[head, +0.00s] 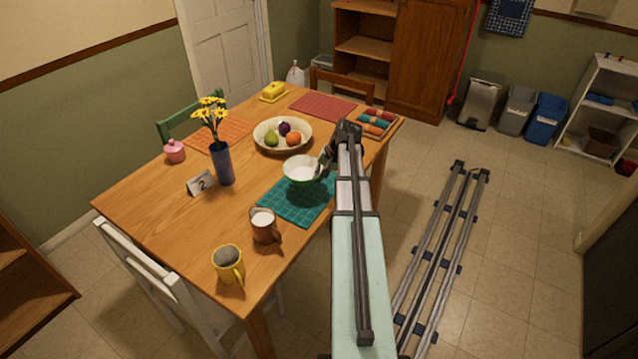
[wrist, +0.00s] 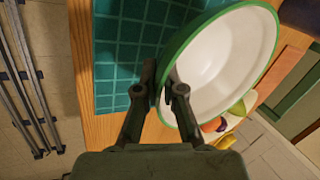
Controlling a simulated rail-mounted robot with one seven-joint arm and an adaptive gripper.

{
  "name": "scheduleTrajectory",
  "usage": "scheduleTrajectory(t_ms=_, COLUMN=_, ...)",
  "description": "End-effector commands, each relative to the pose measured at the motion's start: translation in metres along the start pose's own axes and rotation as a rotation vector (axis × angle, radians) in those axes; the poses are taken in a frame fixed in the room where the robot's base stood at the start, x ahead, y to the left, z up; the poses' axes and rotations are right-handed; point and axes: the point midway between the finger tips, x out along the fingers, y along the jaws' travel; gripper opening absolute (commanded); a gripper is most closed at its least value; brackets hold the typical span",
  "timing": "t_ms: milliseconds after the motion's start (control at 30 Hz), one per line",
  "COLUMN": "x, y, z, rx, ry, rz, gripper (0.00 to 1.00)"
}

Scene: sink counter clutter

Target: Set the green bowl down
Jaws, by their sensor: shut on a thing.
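The green bowl (head: 301,170), white inside with a green rim, is above the far part of the teal checked placemat (head: 297,205) on the wooden table. My gripper (head: 326,163) is at the bowl's right side. In the wrist view, the bowl (wrist: 225,62) fills the upper right and my gripper's fingertips (wrist: 160,82) are closed on its near rim. The bowl looks roughly level in the head view and appears empty. I cannot tell whether its base touches the placemat (wrist: 130,50); its underside is hidden.
A cream fruit bowl (head: 262,143) stands just behind the green bowl. A brown mug (head: 265,228), a yellow mug (head: 228,266) and a blue vase (head: 223,165) stand left and in front. Rolled napkins (head: 375,123) lie at the right edge. The placemat's near part is clear.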

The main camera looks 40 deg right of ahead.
Motion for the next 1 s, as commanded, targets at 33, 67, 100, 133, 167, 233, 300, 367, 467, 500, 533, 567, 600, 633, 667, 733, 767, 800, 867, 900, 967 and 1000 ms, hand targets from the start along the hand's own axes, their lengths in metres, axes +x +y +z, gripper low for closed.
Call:
scheduleTrajectory(t_ms=33, x=0.001, y=0.000, z=0.000, rx=0.000, ry=0.000, rz=-0.001, gripper=0.00)
scheduleTrajectory(t_ms=67, x=0.002, y=0.001, z=0.000, rx=0.000, ry=0.000, rz=-0.001, gripper=0.00)
scheduleTrajectory(t_ms=100, x=0.004, y=0.001, z=0.000, rx=0.000, ry=0.000, rz=-0.001, gripper=0.00)
scheduleTrajectory(t_ms=133, x=0.005, y=0.002, z=0.000, rx=0.000, ry=-0.001, rz=-0.001, gripper=0.00)
scheduleTrajectory(t_ms=167, x=0.007, y=0.003, z=0.001, rx=0.001, ry=-0.001, rz=-0.001, gripper=0.00)
scheduleTrajectory(t_ms=233, x=0.013, y=0.006, z=0.001, rx=0.001, ry=-0.001, rz=-0.001, gripper=0.00)
scheduleTrajectory(t_ms=300, x=0.021, y=0.009, z=0.001, rx=0.001, ry=-0.002, rz=-0.001, gripper=0.00)
scheduleTrajectory(t_ms=367, x=0.028, y=0.012, z=0.001, rx=0.001, ry=-0.002, rz=-0.001, gripper=0.00)
scheduleTrajectory(t_ms=467, x=0.035, y=0.016, z=0.001, rx=0.000, ry=0.000, rz=-0.001, gripper=0.00)
scheduleTrajectory(t_ms=500, x=0.036, y=0.016, z=0.001, rx=0.000, ry=0.000, rz=-0.001, gripper=0.00)
scheduleTrajectory(t_ms=533, x=0.037, y=0.017, z=0.002, rx=0.000, ry=0.000, rz=-0.001, gripper=0.00)
scheduleTrajectory(t_ms=567, x=0.037, y=0.017, z=0.001, rx=0.000, ry=0.000, rz=-0.001, gripper=0.00)
scheduleTrajectory(t_ms=600, x=0.037, y=0.017, z=0.001, rx=0.000, ry=0.000, rz=-0.001, gripper=0.00)
scheduleTrajectory(t_ms=633, x=0.037, y=0.017, z=0.001, rx=0.000, ry=0.000, rz=-0.001, gripper=0.00)
scheduleTrajectory(t_ms=667, x=0.037, y=0.016, z=0.002, rx=0.000, ry=0.000, rz=-0.001, gripper=0.00)
scheduleTrajectory(t_ms=733, x=0.037, y=0.017, z=0.001, rx=0.000, ry=0.000, rz=-0.001, gripper=0.00)
scheduleTrajectory(t_ms=767, x=0.037, y=0.017, z=0.001, rx=0.000, ry=0.000, rz=-0.001, gripper=0.00)
scheduleTrajectory(t_ms=800, x=0.038, y=0.017, z=0.002, rx=0.000, ry=0.000, rz=-0.001, gripper=0.00)
scheduleTrajectory(t_ms=867, x=0.040, y=0.018, z=0.002, rx=0.000, ry=0.000, rz=-0.001, gripper=0.00)
scheduleTrajectory(t_ms=900, x=0.040, y=0.018, z=0.002, rx=0.000, ry=0.000, rz=0.000, gripper=0.14)
scheduleTrajectory(t_ms=967, x=0.040, y=0.018, z=0.002, rx=0.000, ry=0.000, rz=0.000, gripper=0.32)
scheduleTrajectory(t_ms=1000, x=0.040, y=0.018, z=0.002, rx=0.000, ry=0.000, rz=0.000, gripper=0.32)
